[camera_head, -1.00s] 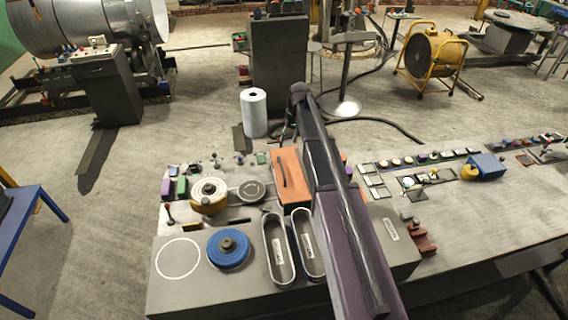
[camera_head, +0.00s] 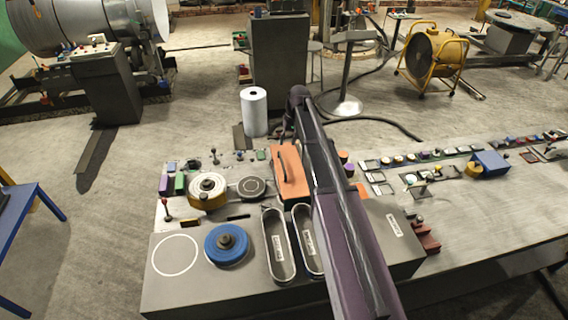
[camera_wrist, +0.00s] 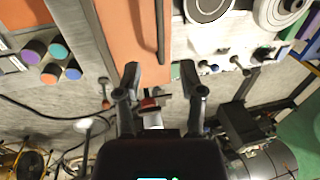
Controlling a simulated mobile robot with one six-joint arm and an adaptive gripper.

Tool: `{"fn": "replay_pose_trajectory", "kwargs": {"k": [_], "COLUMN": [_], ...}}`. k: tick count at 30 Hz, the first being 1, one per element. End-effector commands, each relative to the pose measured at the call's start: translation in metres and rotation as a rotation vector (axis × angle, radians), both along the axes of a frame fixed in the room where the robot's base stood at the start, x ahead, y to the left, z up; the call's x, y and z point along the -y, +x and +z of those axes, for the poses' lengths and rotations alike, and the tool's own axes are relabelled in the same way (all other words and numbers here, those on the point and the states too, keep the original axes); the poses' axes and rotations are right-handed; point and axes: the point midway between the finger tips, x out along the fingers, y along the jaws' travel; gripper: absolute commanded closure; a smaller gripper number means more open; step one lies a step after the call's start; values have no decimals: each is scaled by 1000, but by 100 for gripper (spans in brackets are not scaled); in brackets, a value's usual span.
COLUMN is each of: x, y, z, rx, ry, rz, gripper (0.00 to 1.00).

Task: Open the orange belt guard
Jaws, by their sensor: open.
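The orange belt guard (camera_head: 294,180) lies flat on the grey bench, left of my arm in the head view, and looks closed. A dark bar handle (camera_head: 281,165) runs along its top. In the wrist view the orange guard (camera_wrist: 127,35) fills the upper middle, with its handle (camera_wrist: 160,35) along its right side. My gripper (camera_wrist: 160,76) is open and empty. Its fingertips appear just below the handle's lower end in the wrist view, with no visible contact. In the head view the gripper is mostly hidden by my arm near the guard's far edge.
A yellow-rimmed pulley (camera_head: 207,188) and a dark disc (camera_head: 252,187) sit left of the guard. A blue wheel (camera_head: 227,250) and two oval trays (camera_head: 278,245) are nearer. A white roll (camera_head: 254,112) stands behind the bench. Small knobs and switches line the right side.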

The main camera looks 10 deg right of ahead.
Motion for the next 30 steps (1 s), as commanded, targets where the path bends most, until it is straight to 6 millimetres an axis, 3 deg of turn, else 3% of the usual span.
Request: {"fn": "replay_pose_trajectory", "kwargs": {"k": [30], "x": [-14], "y": [0], "z": [-80], "rx": [0], "ry": [0], "rz": [-2], "gripper": [49]}}
